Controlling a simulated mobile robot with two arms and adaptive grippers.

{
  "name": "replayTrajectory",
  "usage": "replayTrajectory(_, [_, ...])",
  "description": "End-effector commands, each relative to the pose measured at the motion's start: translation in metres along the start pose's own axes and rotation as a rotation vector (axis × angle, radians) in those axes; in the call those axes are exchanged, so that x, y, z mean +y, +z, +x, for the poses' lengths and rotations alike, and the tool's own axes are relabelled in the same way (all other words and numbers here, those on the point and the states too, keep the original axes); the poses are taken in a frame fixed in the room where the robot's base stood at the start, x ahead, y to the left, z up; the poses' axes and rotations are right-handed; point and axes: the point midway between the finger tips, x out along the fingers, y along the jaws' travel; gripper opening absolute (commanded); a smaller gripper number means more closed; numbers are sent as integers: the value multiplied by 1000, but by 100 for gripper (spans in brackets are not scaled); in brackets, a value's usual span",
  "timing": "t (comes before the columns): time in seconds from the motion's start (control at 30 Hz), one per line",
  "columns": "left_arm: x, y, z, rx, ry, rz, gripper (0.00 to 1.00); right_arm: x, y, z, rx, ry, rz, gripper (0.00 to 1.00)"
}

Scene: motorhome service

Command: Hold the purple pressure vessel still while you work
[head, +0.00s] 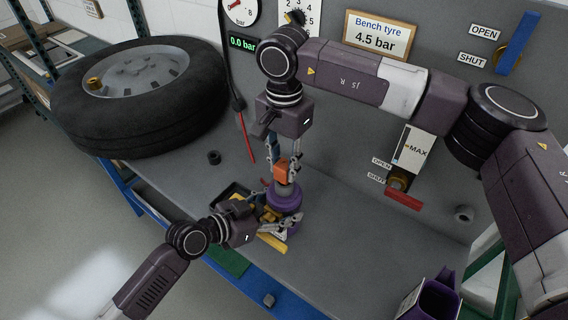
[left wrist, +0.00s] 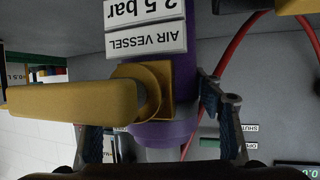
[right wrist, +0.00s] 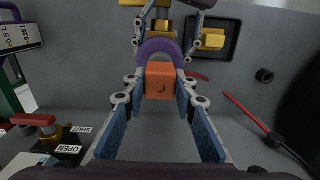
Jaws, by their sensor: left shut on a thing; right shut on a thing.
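The purple pressure vessel (head: 285,199) stands upright on the bench, partly hidden by my grippers. In the left wrist view the vessel (left wrist: 150,132) appears upside down, with labels reading "AIR VESSEL" and "2.5 bar" and a yellow lever handle (left wrist: 75,103) in front. My left gripper (head: 280,223) is shut on the vessel from the side, low down. My right gripper (head: 285,167) comes from above and is shut on an orange block (head: 281,173) at the vessel's top. In the right wrist view the orange block (right wrist: 160,80) sits between the fingertips, in front of the purple collar (right wrist: 158,48).
A large tyre (head: 140,95) lies on the bench at the left. A gauge, a "0.0 bar" display (head: 243,44) and OPEN/SHUT valves are on the back panel. A red valve handle (head: 403,200) sticks out at the right. A purple holder (head: 438,300) stands front right. The bench middle right is clear.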

Motion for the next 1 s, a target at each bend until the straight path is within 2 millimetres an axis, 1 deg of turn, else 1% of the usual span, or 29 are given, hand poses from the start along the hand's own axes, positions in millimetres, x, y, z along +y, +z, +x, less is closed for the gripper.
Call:
replayTrajectory(0.17, [1,2,0,-3,3,-2,23,0,0,-1,0,0,0,0])
replayTrajectory(0.27, [1,2,0,-3,3,-2,23,0,0,-4,0,-1,0,0])
replayTrajectory(0.77, [2,2,0,-3,3,-2,23,0,0,-41,1,-1,0,0])
replayTrajectory(1.0, [2,2,0,-3,3,-2,23,0,0,-43,0,0,0,0])
